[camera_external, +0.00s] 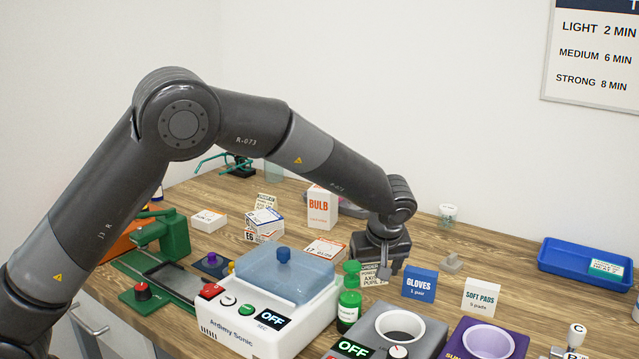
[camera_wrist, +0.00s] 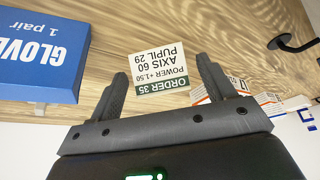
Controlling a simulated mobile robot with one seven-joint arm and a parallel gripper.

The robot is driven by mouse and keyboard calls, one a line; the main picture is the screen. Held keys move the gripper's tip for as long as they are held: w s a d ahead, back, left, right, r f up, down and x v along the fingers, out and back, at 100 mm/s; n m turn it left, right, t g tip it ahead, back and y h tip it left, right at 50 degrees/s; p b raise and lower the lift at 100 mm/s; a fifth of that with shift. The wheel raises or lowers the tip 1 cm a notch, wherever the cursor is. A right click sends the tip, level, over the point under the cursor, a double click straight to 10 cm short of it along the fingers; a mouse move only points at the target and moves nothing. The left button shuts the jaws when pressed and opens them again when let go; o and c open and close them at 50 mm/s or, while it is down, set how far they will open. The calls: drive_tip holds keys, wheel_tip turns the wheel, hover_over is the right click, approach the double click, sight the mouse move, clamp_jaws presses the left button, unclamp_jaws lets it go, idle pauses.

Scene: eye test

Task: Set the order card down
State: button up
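The order card (camera_wrist: 160,67) is small and white with a dark green band, and reads ORDER 35, POWER +1.50, AXIS 60, PUPIL 29. In the wrist view it appears upside down between my fingertips, with a narrow gap on each side. My gripper (camera_wrist: 163,80) is open, its two dark fingers apart. In the external view my gripper (camera_external: 378,268) is low over the wooden table, and the card (camera_external: 374,281) shows under it, partly hidden by it. The card's lower edge seems to be at the tabletop; exact contact is hard to tell.
A blue gloves box (camera_external: 420,284) stands close to the right of my gripper, with a soft pads card (camera_external: 481,298) beyond it. A green bottle (camera_external: 349,308) and the ultrasonic cleaner (camera_external: 250,325) are close at front left. A blue tray (camera_external: 570,262) lies at far right.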

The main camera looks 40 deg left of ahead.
drive_tip(key=shift+r, duration=0.1)
drive_tip(key=v, duration=1.2)
drive_tip(key=s+a+r+m+h, duration=0.1)
drive_tip(key=s+a+r, duration=0.2)
drive_tip(key=a+r, duration=0.15)
drive_tip(key=s+a+r+m, duration=0.1)
drive_tip(key=s+a+r, duration=0.15)
drive_tip(key=a, duration=0.35)
drive_tip(key=s+a+r+m+h, duration=0.2)
drive_tip(key=s+a+r, duration=0.3)
drive_tip(key=s+a, duration=0.45)
drive_tip(key=s+a+f+m+t, duration=0.1)
drive_tip(key=s+a, duration=0.3)
drive_tip(key=s, duration=0.5)
drive_tip(key=s+a+f+m+t, duration=0.1)
drive_tip(key=s+a+m, duration=0.3)
drive_tip(key=s, duration=0.6)
drive_tip(key=shift+s+a+f, duration=0.15)
drive_tip(key=shift+a+f, duration=0.3)
drive_tip(key=shift+a, duration=0.1)
